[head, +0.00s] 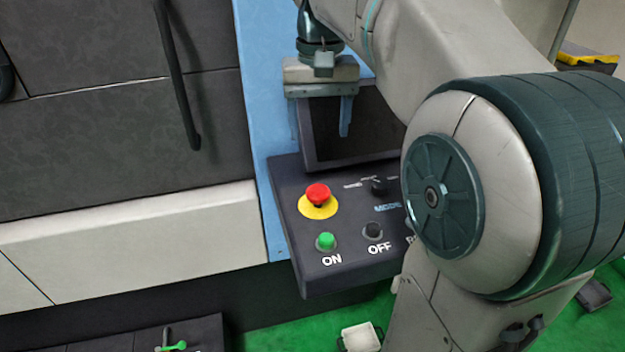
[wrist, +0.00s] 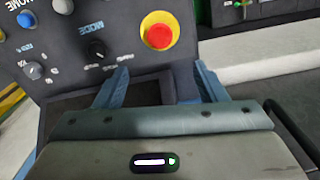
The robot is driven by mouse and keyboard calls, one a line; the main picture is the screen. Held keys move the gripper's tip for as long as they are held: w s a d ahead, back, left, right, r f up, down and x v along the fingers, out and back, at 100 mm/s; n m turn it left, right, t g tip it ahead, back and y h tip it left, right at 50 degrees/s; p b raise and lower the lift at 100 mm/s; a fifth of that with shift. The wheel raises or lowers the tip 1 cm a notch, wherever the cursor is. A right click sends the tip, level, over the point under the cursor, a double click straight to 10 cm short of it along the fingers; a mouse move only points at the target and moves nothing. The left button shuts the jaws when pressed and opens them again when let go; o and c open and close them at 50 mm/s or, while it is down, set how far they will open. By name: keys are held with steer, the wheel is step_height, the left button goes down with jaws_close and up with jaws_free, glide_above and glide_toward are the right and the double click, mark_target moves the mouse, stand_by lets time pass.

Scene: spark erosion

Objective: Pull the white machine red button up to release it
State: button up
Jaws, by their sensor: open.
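The red button (head: 317,194) is a mushroom knob on a yellow round plate, on the dark control panel (head: 345,268). In the wrist view the red button (wrist: 159,36) is at the upper middle, beyond the fingertips. My gripper (head: 320,132) is open and empty, with its blue fingers pointing down in front of the dark screen, above and behind the button in the head view. My gripper (wrist: 162,80) also shows its two spread fingers in the wrist view. The fingers are apart from the button.
A green ON button (head: 326,241), a black OFF button (head: 372,231) and a black knob (head: 379,186) are close to the red button. A dark screen (head: 350,128) rises behind the panel. A black door handle (head: 177,75) is at the left. My arm covers the panel's right part.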

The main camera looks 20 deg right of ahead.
mark_target(318, 189)
step_height(318, 189, down, 14)
steer(key=shift+r, duration=0.25)
stand_by(0.3)
steer(key=c, duration=1.4)
steer(key=shift+r+p, duration=0.45)
steer(key=shift+r, duration=0.3)
steer(key=shift+f, duration=0.1)
steer(key=o, duration=1.4)
step_height(318, 189, up, 14)
